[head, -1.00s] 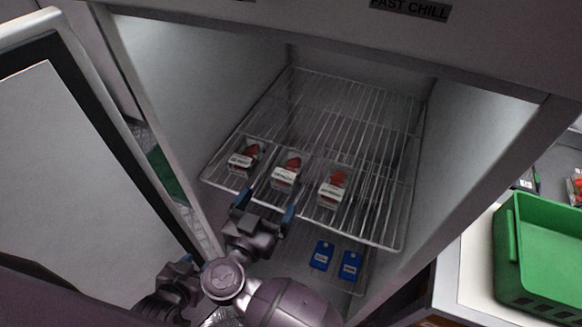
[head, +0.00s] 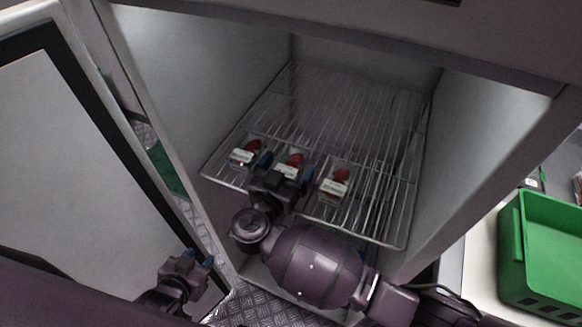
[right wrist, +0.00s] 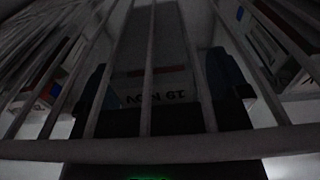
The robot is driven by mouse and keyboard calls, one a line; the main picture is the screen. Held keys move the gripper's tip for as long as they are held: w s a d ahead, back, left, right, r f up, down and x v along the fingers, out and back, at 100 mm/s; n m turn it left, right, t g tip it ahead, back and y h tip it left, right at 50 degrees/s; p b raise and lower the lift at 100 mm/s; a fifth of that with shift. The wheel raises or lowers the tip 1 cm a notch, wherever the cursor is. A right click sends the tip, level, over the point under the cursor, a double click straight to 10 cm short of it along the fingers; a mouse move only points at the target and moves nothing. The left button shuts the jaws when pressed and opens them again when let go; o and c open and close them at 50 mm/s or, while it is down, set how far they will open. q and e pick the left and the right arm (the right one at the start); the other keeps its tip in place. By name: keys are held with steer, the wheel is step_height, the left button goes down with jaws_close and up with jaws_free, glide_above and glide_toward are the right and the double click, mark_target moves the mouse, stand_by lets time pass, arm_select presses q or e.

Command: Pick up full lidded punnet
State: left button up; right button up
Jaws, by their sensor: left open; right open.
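Three clear punnets with red berries and white labels stand in a row near the front of the wire shelf in the head view: left (head: 243,156), middle (head: 291,160) and right (head: 335,185). Lids are too small to make out. My right gripper (head: 286,168) is open, its blue-tipped fingers on either side of the middle punnet. The right wrist view shows the two fingers flanking a labelled punnet (right wrist: 158,84), behind wire bars. Contact cannot be told. My left gripper (head: 198,260) is open and empty, low beside the cabinet door.
The wire shelf (head: 300,105) is bare behind the punnets. The open door (head: 75,165) stands at the left, and the cabinet wall (head: 480,140) bounds the right. A green crate (head: 552,245) sits on the counter at far right.

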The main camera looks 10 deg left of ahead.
arm_select(q)
steer(key=shift+s, duration=0.15)
arm_select(e)
steer(key=shift+w, duration=0.1)
steer(key=shift+c, duration=0.2)
steer(key=c, duration=1)
